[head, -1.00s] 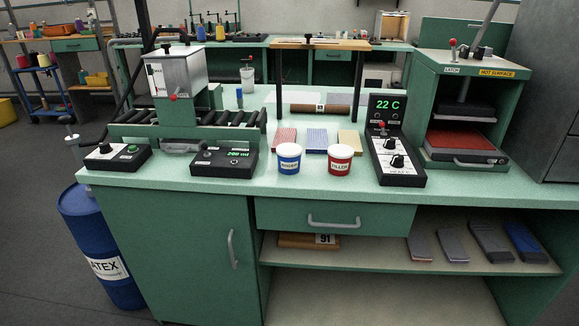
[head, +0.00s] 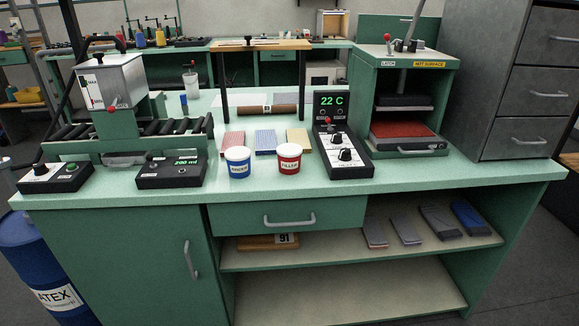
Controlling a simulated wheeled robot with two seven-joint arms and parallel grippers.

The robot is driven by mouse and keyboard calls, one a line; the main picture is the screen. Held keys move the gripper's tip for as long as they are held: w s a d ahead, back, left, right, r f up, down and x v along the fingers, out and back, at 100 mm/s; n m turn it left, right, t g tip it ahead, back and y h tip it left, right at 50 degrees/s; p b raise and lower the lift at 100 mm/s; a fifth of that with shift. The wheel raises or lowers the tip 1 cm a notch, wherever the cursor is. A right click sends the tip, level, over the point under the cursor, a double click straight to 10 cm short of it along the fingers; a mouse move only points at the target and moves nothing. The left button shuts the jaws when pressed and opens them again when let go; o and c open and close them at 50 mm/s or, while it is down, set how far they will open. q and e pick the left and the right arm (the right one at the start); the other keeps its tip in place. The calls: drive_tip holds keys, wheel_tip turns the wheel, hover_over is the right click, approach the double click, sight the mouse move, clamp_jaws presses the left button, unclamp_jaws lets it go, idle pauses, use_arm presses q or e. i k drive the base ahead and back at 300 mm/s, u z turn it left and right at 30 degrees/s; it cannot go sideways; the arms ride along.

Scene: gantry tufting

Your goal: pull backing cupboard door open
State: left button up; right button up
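The green cupboard door (head: 120,262) is at the lower left of the workbench front in the head view. It looks shut, flush with the bench front. Its grey vertical bar handle (head: 191,260) is on the door's right side. Neither of my grippers shows in the head view, so their state and distance from the handle cannot be seen.
A blue latex drum (head: 30,262) stands left of the door. A closed drawer (head: 289,216) and open shelves (head: 350,272) are to the right. The green worktop (head: 420,180) carries control boxes, blue and red tubs, and a press. A grey drawer cabinet (head: 520,85) stands at right.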

sight(144, 265)
drive_tip(key=k, duration=0.65)
drive_tip(key=u, duration=0.05)
drive_tip(key=i, duration=0.9)
drive_tip(key=u, duration=0.9)
drive_tip(key=i, duration=0.3)
drive_tip(key=u, duration=0.2)
